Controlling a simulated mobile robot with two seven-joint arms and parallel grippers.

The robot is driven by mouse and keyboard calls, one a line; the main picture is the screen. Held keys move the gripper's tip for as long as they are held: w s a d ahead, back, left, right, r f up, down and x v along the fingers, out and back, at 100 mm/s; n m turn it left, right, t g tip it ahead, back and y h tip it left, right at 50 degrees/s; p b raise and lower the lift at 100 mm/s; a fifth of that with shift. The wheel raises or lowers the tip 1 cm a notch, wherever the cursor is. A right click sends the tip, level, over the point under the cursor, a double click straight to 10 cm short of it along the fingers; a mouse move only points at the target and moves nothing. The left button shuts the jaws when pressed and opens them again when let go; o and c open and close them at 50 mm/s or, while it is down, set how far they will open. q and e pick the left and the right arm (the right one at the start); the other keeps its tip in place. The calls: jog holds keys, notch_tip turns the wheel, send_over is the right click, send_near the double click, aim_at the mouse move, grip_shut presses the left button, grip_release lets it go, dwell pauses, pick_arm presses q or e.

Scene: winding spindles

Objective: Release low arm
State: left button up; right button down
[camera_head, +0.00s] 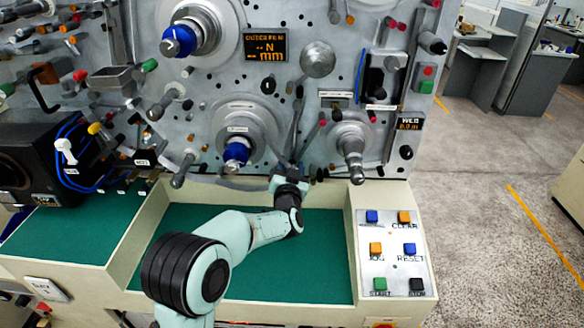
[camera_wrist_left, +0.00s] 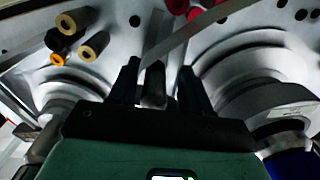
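My left gripper (camera_head: 289,172) is at the lower edge of the machine's panel, between the two lower spindles. In the left wrist view, its two dark fingers (camera_wrist_left: 160,88) stand apart. A dark grey rounded bar end (camera_wrist_left: 153,86) shows between them, nearer the left finger, with a gap to the right one. A thin dark arm (camera_head: 294,130) rises from behind the gripper in the head view; I cannot tell if it is the low arm or joins that bar. The gripper hides its lower end. My right gripper is not in view.
The lower spindle with a blue core (camera_head: 236,153) is left of the gripper, and a metal spindle (camera_head: 352,150) is right. A pale strip (camera_wrist_left: 185,37) crosses above the fingers. The green shelf (camera_head: 320,260) is bare around my arm. A button panel (camera_head: 392,255) is at right.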

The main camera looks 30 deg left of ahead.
pick_arm(q)
jog(key=shift+d, duration=0.15)
jog(key=b+v, duration=0.2)
jog(key=v, duration=1.1)
jog(key=shift+s+b, duration=0.2)
jog(key=shift+b, duration=0.1)
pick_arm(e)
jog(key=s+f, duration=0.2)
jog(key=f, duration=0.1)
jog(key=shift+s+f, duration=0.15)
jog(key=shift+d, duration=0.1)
